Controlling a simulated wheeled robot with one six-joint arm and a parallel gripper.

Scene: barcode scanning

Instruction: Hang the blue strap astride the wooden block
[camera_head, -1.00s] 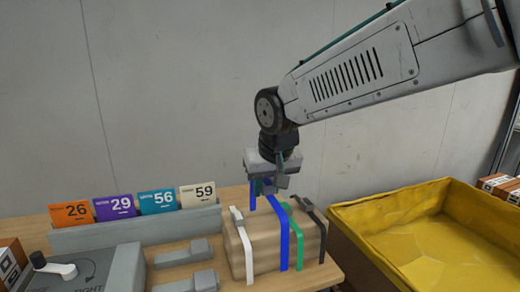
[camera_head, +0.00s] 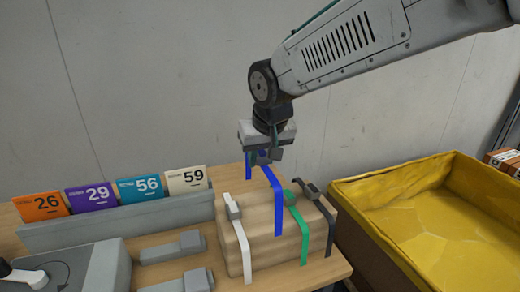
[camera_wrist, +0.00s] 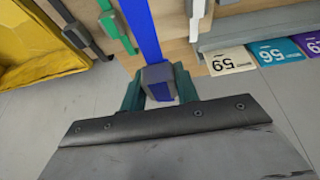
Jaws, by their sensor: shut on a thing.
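The blue strap (camera_head: 278,212) is a bent band hanging from my gripper (camera_head: 263,157). In the wrist view, the fingers (camera_wrist: 159,88) are shut on its grey buckle (camera_wrist: 158,72), and the blue band (camera_wrist: 140,28) runs away over the wood. The wooden block (camera_head: 262,258) stands on the table. In the head view, the strap's longer leg hangs before the block's front face and ends partway down it. A short blue piece shows left of the gripper, behind the block's top edge. I cannot tell whether the strap touches the block.
A white strap (camera_head: 239,240) lies over the block left of the blue one. A green strap (camera_head: 304,226) and a dark strap (camera_head: 329,222) lie to its right. Numbered cards (camera_head: 140,189) stand at left, with grey fixtures (camera_head: 173,249) in front. A yellow-lined bin (camera_head: 385,216) is at right.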

